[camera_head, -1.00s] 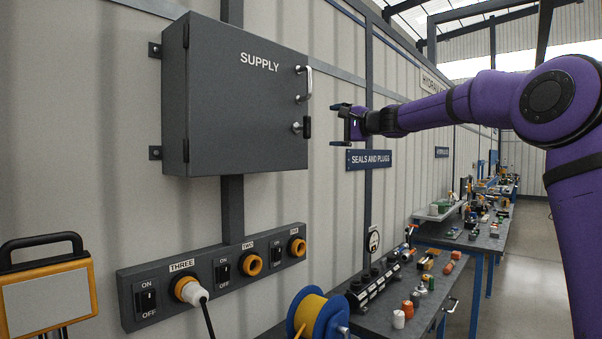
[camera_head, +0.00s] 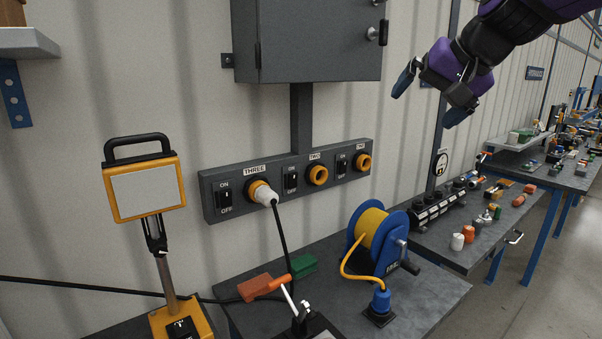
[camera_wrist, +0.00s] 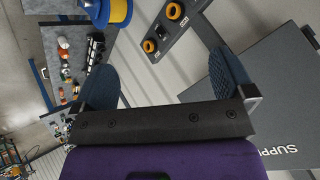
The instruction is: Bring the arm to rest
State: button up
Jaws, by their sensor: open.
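My gripper (camera_head: 432,97) is at the upper right of the head view, on my purple arm, with its two blue-grey fingers spread apart and nothing between them. It hangs in the air right of the grey supply cabinet (camera_head: 318,42). In the wrist view the gripper (camera_wrist: 165,85) also shows open and empty, with the cabinet (camera_wrist: 268,105) at the right. No finger is seen touching anything.
A socket panel (camera_head: 212,196) on the wall holds a white plug (camera_head: 265,194) at socket three. Below are a blue and yellow cable reel (camera_head: 372,235), a work lamp (camera_head: 147,190) and a workbench (camera_head: 440,290). More cluttered benches run back along the right. The aisle floor (camera_head: 545,260) is clear.

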jog(key=s+d+f+n+h, duration=0.1)
jog(key=s+d+f, duration=0.2)
jog(key=s, duration=0.4)
jog(key=s+d+f+g+h, duration=0.1)
jog(key=s+d+f, duration=0.2)
jog(key=s+f, duration=0.2)
jog(key=s+d+f+n+g+h, duration=0.1)
jog(key=s+f, duration=0.4)
jog(key=s, duration=0.5)
jog(key=shift+s+d+n+h, duration=0.3)
jog(key=shift+d+h, duration=0.2)
jog(key=shift+d, duration=0.6)
jog(key=shift+w, duration=0.1)
